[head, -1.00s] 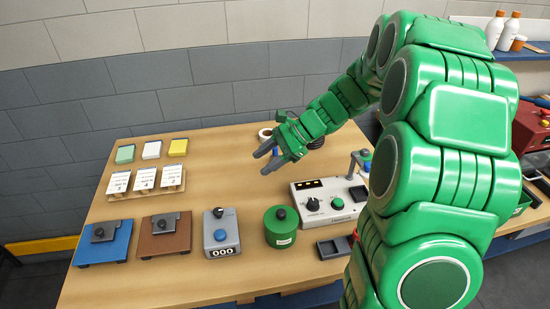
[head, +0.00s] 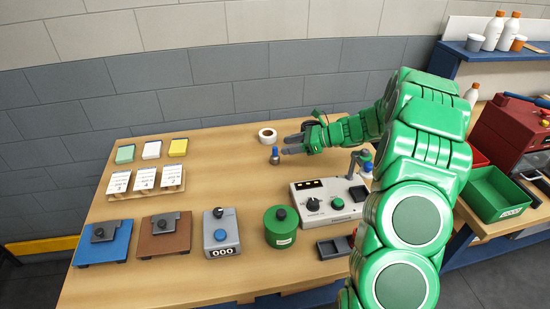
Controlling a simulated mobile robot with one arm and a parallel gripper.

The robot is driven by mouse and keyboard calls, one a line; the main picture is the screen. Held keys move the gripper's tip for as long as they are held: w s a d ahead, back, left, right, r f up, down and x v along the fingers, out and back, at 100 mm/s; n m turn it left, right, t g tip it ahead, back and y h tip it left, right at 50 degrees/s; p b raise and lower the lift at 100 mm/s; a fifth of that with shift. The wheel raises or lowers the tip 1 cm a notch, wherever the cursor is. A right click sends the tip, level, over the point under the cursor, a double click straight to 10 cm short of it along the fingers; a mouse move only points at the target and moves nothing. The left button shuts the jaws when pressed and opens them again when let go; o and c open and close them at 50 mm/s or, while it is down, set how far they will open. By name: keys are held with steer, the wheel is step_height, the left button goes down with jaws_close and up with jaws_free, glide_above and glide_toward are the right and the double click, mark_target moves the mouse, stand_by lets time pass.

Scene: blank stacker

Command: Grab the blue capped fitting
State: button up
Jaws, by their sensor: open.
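The blue capped fitting (head: 275,153) stands upright on the table at the back middle, a small grey piece with a blue top. My gripper (head: 287,145) is open, low over the table, with its fingers pointing left toward the fitting. The fingertips are just right of the fitting. Whether they touch it or stand on either side of it I cannot tell at this size.
A control box (head: 325,203) and a green round container (head: 281,226) stand nearer the front. Cards on a wooden rack (head: 146,182) are at the left. The table left of the fitting is clear.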

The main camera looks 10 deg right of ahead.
mark_target(274, 156)
steer(key=x, duration=0.4)
steer(key=s+x, duration=0.1)
steer(key=x, duration=0.1)
steer(key=shift+w+a+f, duration=0.1)
steer(key=shift+a, duration=0.1)
steer(key=shift+w+a+f, duration=0.25)
steer(key=shift+a, duration=0.3)
jaws_close()
